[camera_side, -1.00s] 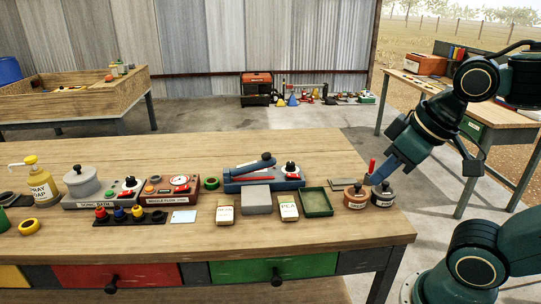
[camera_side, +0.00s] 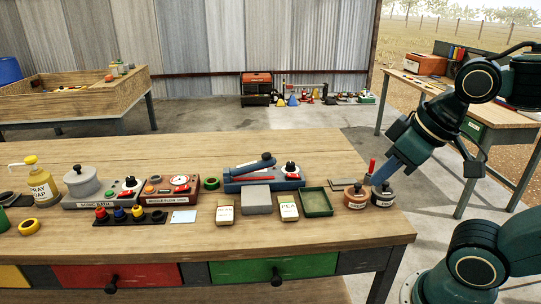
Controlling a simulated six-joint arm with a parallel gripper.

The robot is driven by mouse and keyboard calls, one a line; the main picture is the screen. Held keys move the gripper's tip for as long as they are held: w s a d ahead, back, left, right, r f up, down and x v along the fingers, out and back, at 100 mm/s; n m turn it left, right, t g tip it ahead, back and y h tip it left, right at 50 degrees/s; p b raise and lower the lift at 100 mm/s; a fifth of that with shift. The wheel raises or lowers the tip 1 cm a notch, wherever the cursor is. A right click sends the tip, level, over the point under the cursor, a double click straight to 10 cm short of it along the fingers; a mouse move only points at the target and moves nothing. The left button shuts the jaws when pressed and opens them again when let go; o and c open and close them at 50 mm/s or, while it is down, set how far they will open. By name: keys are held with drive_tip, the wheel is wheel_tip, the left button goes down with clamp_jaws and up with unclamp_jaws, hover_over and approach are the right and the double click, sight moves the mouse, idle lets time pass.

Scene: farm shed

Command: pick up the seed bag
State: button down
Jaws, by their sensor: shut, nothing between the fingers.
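Two small seed bags stand near the middle of the bench. One, with a label that seems to read BEAN (camera_side: 225,213), is at left of a grey block, and one labelled PEA (camera_side: 289,208) is at right of it. Which of them is meant by the task I cannot tell. My gripper (camera_side: 379,180) is at the bench's right end, over the two small lidded pots, well to the right of both bags. Its blue fingers point down and left; they are shut and empty. Whether the tips touch a pot is not clear.
Between the bags is a grey block (camera_side: 256,200). A green tray (camera_side: 317,202) lies right of the PEA bag, then a brown pot (camera_side: 356,197) and a dark pot (camera_side: 383,195). A blue sealer-like device (camera_side: 264,183) stands behind. Bare wood lies in front.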

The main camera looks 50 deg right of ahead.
drive_tip(key=c, duration=2.2)
unclamp_jaws()
drive_tip(key=c, duration=0.6)
unclamp_jaws()
drive_tip(key=shift+c, duration=0.2)
